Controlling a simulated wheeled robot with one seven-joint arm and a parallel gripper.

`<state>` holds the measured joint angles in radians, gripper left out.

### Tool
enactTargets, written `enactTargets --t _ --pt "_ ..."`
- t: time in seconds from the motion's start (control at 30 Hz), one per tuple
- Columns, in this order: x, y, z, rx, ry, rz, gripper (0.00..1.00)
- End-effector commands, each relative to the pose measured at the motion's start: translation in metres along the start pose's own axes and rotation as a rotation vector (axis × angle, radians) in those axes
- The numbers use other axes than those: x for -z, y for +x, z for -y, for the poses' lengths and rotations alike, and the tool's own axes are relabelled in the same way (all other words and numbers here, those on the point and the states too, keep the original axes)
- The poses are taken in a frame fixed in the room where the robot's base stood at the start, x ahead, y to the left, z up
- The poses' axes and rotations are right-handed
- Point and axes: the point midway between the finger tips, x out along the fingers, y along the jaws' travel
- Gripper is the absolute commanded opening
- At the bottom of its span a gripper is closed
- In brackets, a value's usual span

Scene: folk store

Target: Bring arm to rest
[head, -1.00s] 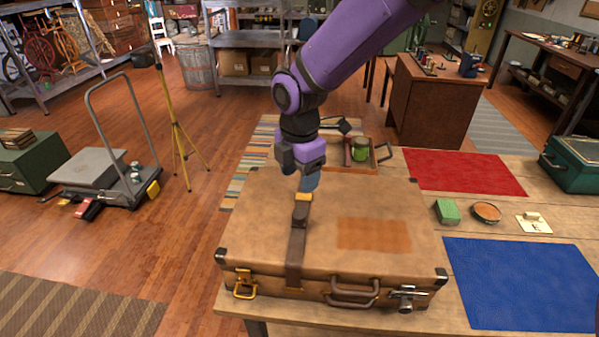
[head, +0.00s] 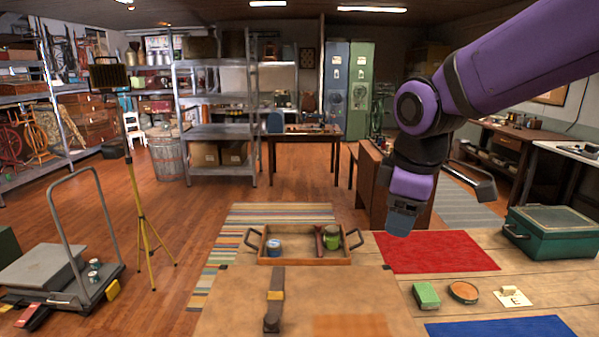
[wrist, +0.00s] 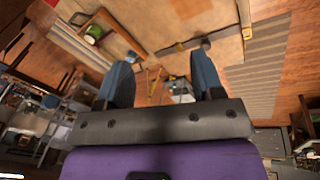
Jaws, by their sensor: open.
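My purple arm reaches in from the upper right in the head view. My gripper (head: 402,218) hangs pointing down over the red cloth's left edge, holding nothing. In the wrist view its two blue-grey fingers (wrist: 162,85) are spread apart with nothing between them. The tan suitcase (head: 237,312) lies shut at the bottom of the head view, with a brown strap (head: 275,290) on its lid. It also shows at the top of the wrist view (wrist: 175,18). Its front side is out of the head view.
A wooden tray (head: 305,261) with a blue-and-white tin and a green mug stands behind the suitcase. A teal case (head: 555,237) stands far right.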

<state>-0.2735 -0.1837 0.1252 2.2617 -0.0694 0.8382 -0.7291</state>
Motion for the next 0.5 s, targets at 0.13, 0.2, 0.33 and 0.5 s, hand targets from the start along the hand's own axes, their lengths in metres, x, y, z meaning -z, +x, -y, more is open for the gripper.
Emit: enactTargets --t 0.13,0.2,0.33,0.5 --pt "-0.048 -0.028 0.005 -0.047 0.256 -0.026 0.61" --pt "-0.068 -0.037 0.01 -0.064 0.374 -0.04 0.61" --pt "-0.103 -0.053 0.023 -0.096 0.594 -0.073 0.61" --pt "-0.144 -0.067 0.045 -0.125 0.869 -0.124 0.61"
